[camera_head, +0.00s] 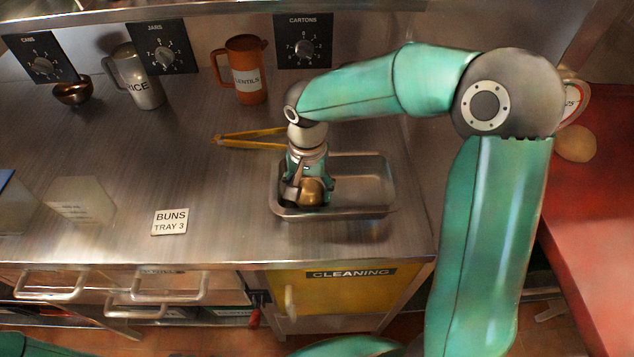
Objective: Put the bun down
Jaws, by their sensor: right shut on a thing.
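My right gripper (308,190) points down at the left part of a shallow metal tray (365,204) on the steel counter. It is shut on a round brown bun (312,192). The bun is within the tray's outline; I cannot tell whether it touches the tray floor. The gripper hides part of the bun and the tray's left end. The rest of the tray looks empty. A white card reading "BUNS TRAY 3" (170,222) lies on the counter left of the tray. My left gripper is not in view.
Yellow tongs (245,138) lie just behind the tray. An orange lentils jug (243,72), a grey rice jug (136,78) and a small brown bowl (72,92) stand at the back. The counter's middle is clear. A red surface (598,190) lies right.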

